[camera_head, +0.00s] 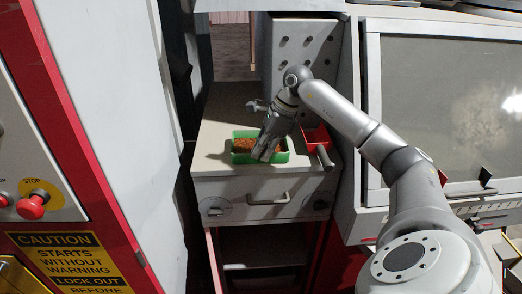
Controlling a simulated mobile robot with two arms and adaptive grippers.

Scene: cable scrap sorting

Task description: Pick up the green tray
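The green tray (243,158) sits on the light worktop of a cabinet near the middle of the view. It holds a reddish-brown granular material (243,145) in its left part. My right gripper (265,153) reaches down from the upper right and its fingers are over the right part of the tray, hiding some of it. I cannot tell whether the fingers touch the tray or how far apart they are. My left gripper is not in view.
A red tray (317,137) stands just right of the green one. A small metal fitting (257,105) is behind. A red and white machine with a stop button (31,207) stands at the left.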

